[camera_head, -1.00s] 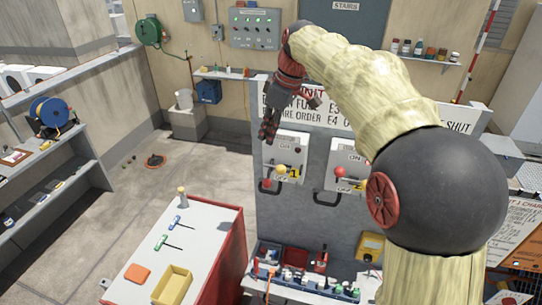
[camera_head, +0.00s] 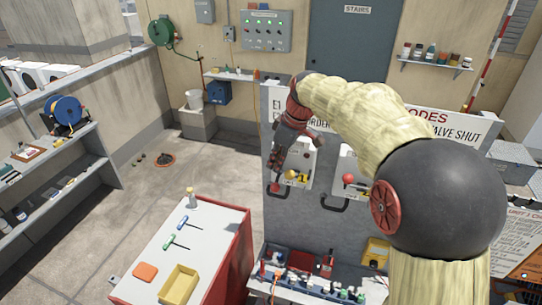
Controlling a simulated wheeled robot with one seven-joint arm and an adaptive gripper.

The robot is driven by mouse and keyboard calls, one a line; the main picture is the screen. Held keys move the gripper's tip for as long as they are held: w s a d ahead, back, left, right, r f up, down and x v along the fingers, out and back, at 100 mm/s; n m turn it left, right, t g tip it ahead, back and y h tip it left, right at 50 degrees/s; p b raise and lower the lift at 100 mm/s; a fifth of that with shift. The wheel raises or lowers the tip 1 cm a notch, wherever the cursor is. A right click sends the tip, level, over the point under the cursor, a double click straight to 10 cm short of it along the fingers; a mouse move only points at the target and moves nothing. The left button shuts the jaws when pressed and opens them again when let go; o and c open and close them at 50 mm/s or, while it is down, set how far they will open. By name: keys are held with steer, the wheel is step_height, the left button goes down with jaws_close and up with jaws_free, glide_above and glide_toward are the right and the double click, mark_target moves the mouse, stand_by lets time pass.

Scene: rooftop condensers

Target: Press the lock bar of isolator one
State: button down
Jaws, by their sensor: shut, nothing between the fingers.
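Two grey isolator boxes are mounted on the grey panel (camera_head: 315,228). The right isolator box (camera_head: 345,164) has a red knob (camera_head: 349,178) too. My gripper (camera_head: 277,177) is shut and empty, pointing down over the left side of the left box, close to its red knob. It hides part of that box. I cannot tell whether it touches, or which part is the lock bar.
A lettered sign (camera_head: 450,125) runs along the panel top, partly behind my arm. A shelf of small bottles and parts (camera_head: 310,285) stands below the panel. A red and white cabinet (camera_head: 225,262) with tools and a yellow tray (camera_head: 179,284) stands front left.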

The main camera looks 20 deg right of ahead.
steer(key=shift+s+d+r, duration=0.15)
steer(key=shift+s+d, duration=0.3)
steer(key=shift+s, duration=0.05)
steer(key=shift+w, duration=0.1)
steer(key=shift+d, duration=0.1)
steer(key=s+d, duration=0.1)
steer(key=s+d+b, duration=0.1)
steer(key=d, duration=0.1)
steer(key=shift+s+d, duration=0.15)
steer(key=shift+s, duration=0.1)
steer(key=shift+w, duration=0.1)
